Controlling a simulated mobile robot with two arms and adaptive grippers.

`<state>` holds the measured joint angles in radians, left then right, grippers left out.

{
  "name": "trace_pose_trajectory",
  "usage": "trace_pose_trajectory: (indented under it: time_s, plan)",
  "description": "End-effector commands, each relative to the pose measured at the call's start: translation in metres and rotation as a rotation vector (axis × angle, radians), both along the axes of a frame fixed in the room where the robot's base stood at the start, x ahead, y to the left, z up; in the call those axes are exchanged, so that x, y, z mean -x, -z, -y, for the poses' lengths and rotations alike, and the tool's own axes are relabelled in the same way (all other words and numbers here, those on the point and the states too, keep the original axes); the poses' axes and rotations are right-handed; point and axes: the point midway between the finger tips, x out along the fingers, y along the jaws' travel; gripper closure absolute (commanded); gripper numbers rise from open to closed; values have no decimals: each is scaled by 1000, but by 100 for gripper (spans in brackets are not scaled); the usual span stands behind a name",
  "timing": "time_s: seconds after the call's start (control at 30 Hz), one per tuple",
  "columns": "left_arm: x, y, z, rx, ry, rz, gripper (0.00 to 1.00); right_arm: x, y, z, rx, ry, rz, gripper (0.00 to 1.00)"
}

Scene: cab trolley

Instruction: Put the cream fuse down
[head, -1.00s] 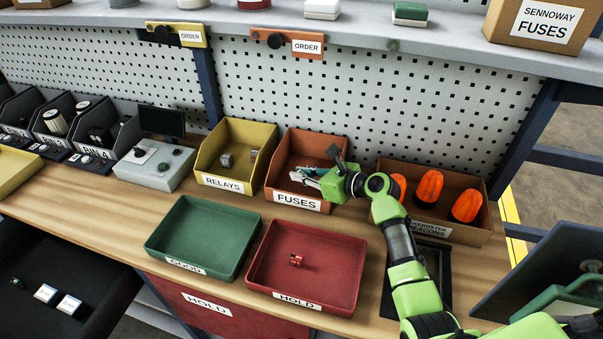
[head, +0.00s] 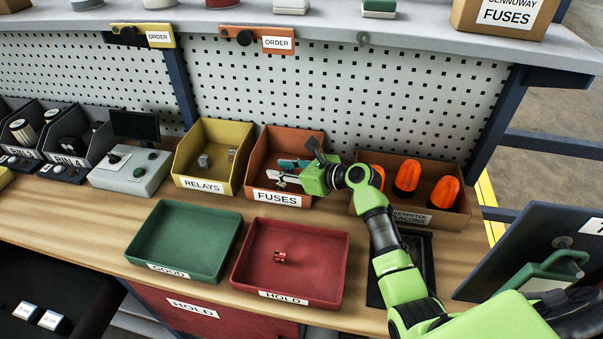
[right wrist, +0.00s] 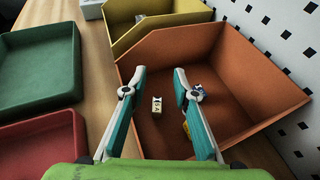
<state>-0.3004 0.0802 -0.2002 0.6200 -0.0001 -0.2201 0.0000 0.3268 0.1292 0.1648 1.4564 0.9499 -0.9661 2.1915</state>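The cream fuse (right wrist: 157,105), a small block with dark marking, shows in the right wrist view inside the orange FUSES bin (right wrist: 240,110). It appears to be on the bin floor, between and beyond my fingers, with a gap on both sides. My right gripper (right wrist: 160,78) is open, its teal and white fingers spread over the bin. In the head view the right gripper (head: 280,171) reaches into the FUSES bin (head: 259,150) from the right. I cannot make out the cream fuse there. My left gripper is not in view.
Other fuses, blue-white (right wrist: 197,87) and yellow (right wrist: 186,130), lie in the bin. The yellow RELAYS bin (head: 213,183) stands left, the beacons box (head: 455,218) right. In front are a green GOOD tray (head: 150,255) and a red HOLD tray (head: 325,290) holding a red part (head: 280,257).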

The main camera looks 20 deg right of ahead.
Motion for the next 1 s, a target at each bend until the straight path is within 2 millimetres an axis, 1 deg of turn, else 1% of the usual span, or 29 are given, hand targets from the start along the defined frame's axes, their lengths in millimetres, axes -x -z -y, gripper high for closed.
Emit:
trace_pose_trajectory:
  time_s: [0.07,0.3,0.5,0.7,1.0]
  plan:
    - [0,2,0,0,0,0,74,12,-1,8,1,2,-4,73]
    - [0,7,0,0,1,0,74,52,-20,34,3,2,-4,73]
    - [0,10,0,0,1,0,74,78,-34,50,1,1,-4,73]
    - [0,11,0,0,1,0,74,89,-40,57,0,0,-5,73]
    - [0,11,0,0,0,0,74,90,-41,57,0,0,-5,73]
